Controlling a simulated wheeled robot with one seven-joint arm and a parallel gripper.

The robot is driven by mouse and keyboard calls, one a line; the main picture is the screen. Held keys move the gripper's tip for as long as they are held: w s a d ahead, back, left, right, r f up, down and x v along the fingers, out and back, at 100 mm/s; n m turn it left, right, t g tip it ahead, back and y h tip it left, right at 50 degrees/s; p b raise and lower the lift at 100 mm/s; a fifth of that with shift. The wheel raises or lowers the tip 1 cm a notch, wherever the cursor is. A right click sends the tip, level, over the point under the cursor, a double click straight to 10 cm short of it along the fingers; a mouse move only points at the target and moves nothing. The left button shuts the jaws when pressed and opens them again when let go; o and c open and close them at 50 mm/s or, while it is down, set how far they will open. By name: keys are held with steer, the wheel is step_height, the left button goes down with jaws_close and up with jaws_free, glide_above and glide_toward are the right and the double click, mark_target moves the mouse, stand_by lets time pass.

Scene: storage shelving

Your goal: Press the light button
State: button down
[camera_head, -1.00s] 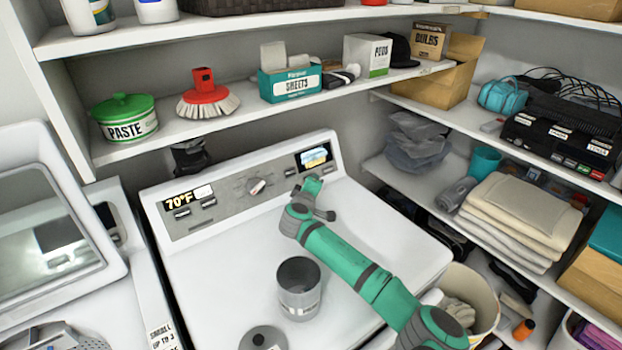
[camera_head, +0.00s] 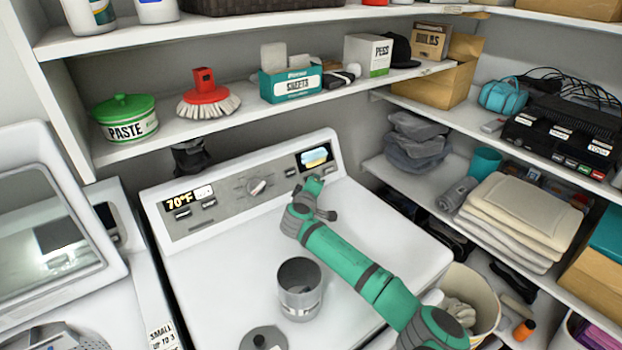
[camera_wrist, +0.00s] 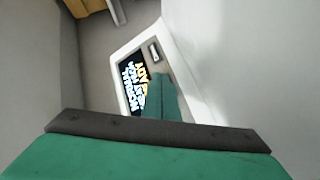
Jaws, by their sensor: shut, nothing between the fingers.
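The white washing machine (camera_head: 350,245) has a grey control panel (camera_head: 228,200) along its back. The panel carries a 70°F readout (camera_head: 179,200), a round dial (camera_head: 257,187), several small dark buttons and a lit display (camera_head: 314,157) at its right end. I cannot read which button is the light button. My gripper (camera_head: 313,184) is shut and empty, its tip at the panel's lower right edge, just below the display. In the wrist view the shut fingers (camera_wrist: 163,97) overlap the panel beside the display (camera_wrist: 132,87). A small button (camera_wrist: 154,53) shows above them. Contact cannot be told.
A grey metal cup (camera_head: 299,288) and a round grey lid (camera_head: 263,338) stand on the washer top. A shelf (camera_head: 230,120) with a green paste pot (camera_head: 126,117) and a red brush (camera_head: 207,95) runs above the panel.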

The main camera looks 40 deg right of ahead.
steer(key=shift+w+a, duration=0.1)
steer(key=shift+w, duration=0.05)
steer(key=shift+d+f, duration=0.15)
steer(key=shift+d, duration=0.05)
steer(key=shift+w+a, duration=0.25)
steer(key=shift+d, duration=0.15)
